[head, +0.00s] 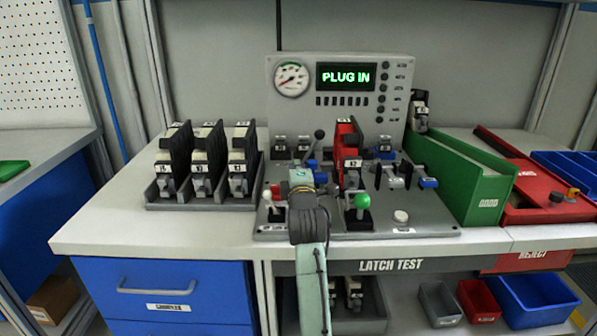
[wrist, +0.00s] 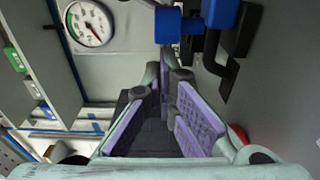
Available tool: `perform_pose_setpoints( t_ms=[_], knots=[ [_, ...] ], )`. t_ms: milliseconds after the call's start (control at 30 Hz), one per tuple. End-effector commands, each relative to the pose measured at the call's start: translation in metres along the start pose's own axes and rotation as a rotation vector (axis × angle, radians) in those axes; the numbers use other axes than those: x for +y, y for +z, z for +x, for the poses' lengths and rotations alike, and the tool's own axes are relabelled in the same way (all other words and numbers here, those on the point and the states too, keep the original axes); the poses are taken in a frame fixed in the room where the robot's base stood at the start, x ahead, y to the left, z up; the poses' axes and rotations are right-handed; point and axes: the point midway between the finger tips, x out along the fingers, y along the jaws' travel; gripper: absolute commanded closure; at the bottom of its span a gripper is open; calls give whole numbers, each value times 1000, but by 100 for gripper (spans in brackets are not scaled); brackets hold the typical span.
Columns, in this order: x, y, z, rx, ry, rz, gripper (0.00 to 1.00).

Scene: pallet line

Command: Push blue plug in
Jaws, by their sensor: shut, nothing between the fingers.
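A blue plug (head: 318,173) sits on the grey test fixture (head: 415,222), just beyond and to the right of my gripper (head: 300,176). In the wrist view blue plug parts (wrist: 168,25) show at the top, joined to dark fittings, ahead of the fingertips. My gripper (wrist: 165,78) is shut and empty, with purple pads on its fingers. It looks apart from the blue parts, but the exact gap is hard to tell. My wrist hides part of the fixture in the head view. Another blue piece (head: 427,182) is at the fixture's right side.
A red unit (head: 347,150) stands in the fixture. A green-knobbed lever (head: 362,203) and a black-knobbed lever (head: 319,134) stand nearby. The display (head: 346,76) reads PLUG IN. A rack (head: 190,202) of units is left; green (head: 487,200) and red (head: 540,212) bins are right.

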Motion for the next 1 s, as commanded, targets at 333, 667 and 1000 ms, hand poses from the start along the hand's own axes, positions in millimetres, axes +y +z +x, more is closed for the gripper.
perform_pose_setpoints(
  t_ms=[333,667,1000],
  knots=[
    [0,0,8,-1,1,0,100],
    [-1,25,6,-6,1,-1,100],
    [0,36,5,-4,1,-1,100]
  ],
)
